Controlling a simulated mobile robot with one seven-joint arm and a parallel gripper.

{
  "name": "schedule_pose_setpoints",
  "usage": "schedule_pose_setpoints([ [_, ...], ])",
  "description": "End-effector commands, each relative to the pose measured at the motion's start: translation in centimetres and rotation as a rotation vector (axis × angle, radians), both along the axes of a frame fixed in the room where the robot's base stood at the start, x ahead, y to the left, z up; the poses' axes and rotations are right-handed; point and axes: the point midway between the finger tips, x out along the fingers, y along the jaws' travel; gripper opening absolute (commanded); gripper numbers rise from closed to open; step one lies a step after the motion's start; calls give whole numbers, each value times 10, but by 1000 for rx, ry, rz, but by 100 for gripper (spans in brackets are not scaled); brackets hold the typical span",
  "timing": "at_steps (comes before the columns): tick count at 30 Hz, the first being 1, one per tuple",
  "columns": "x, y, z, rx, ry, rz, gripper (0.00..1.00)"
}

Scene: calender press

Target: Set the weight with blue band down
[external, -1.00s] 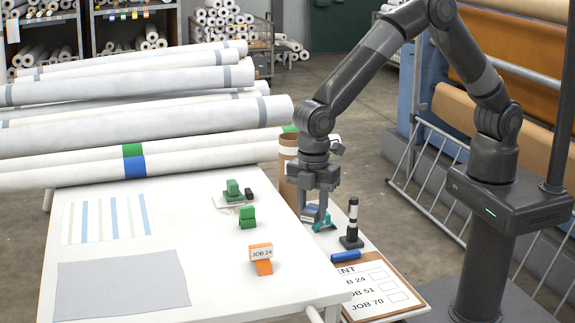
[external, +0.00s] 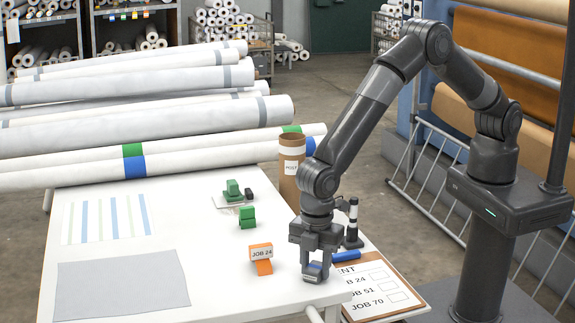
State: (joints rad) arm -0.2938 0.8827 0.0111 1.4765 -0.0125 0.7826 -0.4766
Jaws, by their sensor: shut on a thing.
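My gripper (external: 316,273) points down over the right front corner of the white table (external: 215,285). It is shut on the weight with blue band (external: 317,267); the fingers hide most of it, and only a small bluish patch shows between them. I cannot tell if its underside touches the table top or hangs just above. An orange block labelled JOB 24 (external: 261,252) stands close to the left of my gripper, apart from it.
Green blocks (external: 247,217) stand further back, with another green piece (external: 232,190) on a pale card. A cardboard tube (external: 291,170) stands behind my arm. Long rolls fill the back; a grey sheet (external: 120,285) lies front left.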

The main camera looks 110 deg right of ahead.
Motion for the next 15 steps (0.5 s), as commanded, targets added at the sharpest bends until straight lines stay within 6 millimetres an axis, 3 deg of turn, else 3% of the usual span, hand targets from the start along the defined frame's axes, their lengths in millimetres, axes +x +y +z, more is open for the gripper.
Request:
schedule_pose_setpoints([
  [8, 1, 0, -1, 1, -2, 0, 0],
  [9, 0, 0, -2, 1, -1, 0, 37],
  [15, 0, 0, -1, 1, -1, 0, 53],
])
